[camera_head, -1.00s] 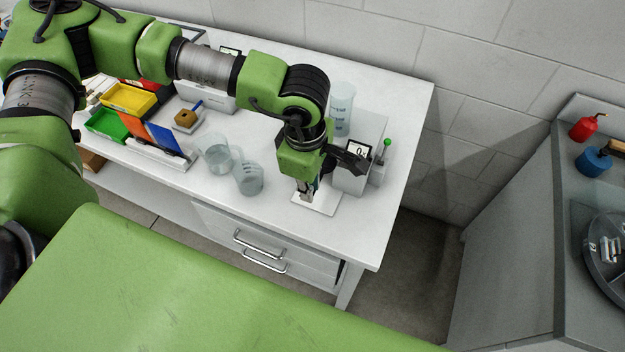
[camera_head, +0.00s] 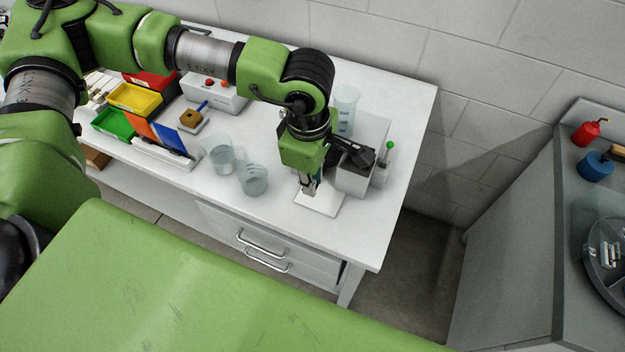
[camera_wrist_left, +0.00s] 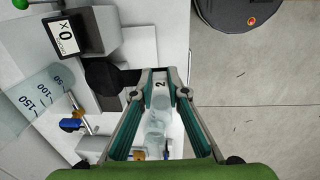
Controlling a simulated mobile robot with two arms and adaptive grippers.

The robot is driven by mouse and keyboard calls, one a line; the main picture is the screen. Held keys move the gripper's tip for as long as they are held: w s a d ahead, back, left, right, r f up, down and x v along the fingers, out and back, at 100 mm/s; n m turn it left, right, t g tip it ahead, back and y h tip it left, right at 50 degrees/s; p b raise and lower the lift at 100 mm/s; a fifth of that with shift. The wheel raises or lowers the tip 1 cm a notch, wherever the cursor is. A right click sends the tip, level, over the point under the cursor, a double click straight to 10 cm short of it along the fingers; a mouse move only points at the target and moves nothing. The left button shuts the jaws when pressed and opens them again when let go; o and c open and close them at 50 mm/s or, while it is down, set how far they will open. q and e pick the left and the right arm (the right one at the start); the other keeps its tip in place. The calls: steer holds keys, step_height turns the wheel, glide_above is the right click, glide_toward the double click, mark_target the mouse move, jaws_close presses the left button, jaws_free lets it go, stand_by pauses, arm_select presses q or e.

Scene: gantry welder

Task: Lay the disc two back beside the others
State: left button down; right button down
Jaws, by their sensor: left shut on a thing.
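My left gripper (camera_head: 308,190) points down over a white square plate (camera_head: 325,206) near the front right of the white bench. In the left wrist view, the left gripper (camera_wrist_left: 160,76) is shut on a small pale piece marked 2, the disc two (camera_wrist_left: 160,84), between its fingertips. The fingers hide much of it, and I cannot tell its height above the plate. The other discs cannot be made out. My right gripper is not in view.
A box with a small display (camera_wrist_left: 66,38) stands close beside the gripper. Two clear beakers (camera_head: 254,180) are to its left and a tall measuring cylinder (camera_head: 346,108) behind. Coloured bins (camera_head: 133,98) are at the left. A dark round tray (camera_head: 592,262) is on the right-hand counter.

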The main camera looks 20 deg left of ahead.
arm_select(q)
steer(key=shift+r+p, duration=0.45)
steer(key=shift+r, duration=1.1)
